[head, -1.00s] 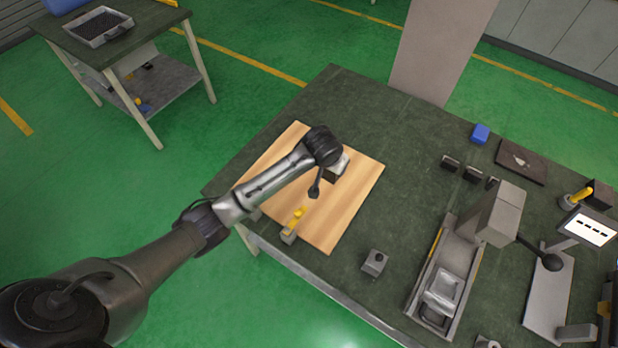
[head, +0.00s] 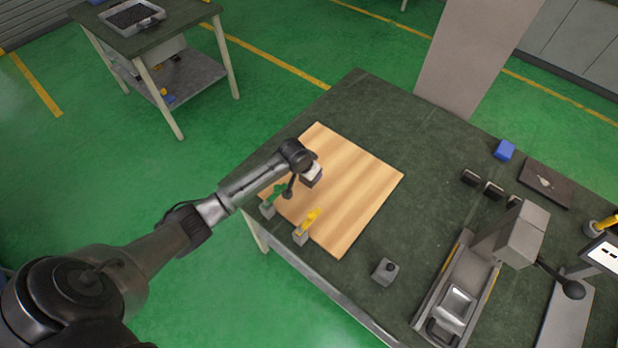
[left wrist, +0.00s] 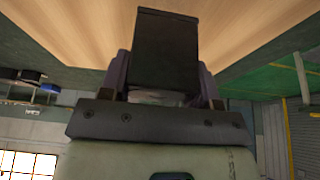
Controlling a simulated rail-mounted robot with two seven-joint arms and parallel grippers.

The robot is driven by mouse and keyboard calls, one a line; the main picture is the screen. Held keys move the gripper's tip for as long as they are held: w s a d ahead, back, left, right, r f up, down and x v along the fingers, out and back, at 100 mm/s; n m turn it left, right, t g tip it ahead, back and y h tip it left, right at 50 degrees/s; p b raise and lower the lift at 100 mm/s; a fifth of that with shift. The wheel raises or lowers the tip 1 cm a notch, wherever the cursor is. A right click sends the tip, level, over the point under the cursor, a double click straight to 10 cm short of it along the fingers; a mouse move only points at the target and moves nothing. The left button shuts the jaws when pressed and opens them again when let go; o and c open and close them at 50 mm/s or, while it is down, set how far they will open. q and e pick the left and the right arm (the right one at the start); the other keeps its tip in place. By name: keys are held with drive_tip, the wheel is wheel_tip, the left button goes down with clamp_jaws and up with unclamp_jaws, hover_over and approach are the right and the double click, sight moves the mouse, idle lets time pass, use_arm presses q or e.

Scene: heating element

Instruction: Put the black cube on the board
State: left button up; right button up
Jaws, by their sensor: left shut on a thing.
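The board (head: 350,205) is a light wooden panel lying on the dark green workbench. My left gripper (head: 311,171) is over the board's left part in the head view. In the left wrist view my left gripper (left wrist: 165,97) is shut on the black cube (left wrist: 167,48), which stands out between the fingers with the board (left wrist: 250,25) behind it. In the head view the cube is mostly hidden by the gripper, and I cannot tell whether it touches the board. My right gripper is not in view.
A green-handled clamp (head: 268,210) and a yellow-handled clamp (head: 302,236) stand at the board's near-left edge. A small grey block (head: 385,271) sits to the right, beside a metal vise-like fixture (head: 470,265). A blue block (head: 505,150) is farther back. The board's right part is clear.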

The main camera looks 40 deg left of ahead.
use_arm(q)
drive_tip(key=shift+f+b, duration=0.3)
drive_tip(key=shift+f, duration=1.7)
drive_tip(key=o, duration=0.8)
drive_tip(key=shift+f, duration=0.25)
drive_tip(key=shift+c, duration=0.2)
drive_tip(key=o, duration=0.5)
drive_tip(key=shift+c, duration=0.2)
drive_tip(key=shift+r, duration=0.1)
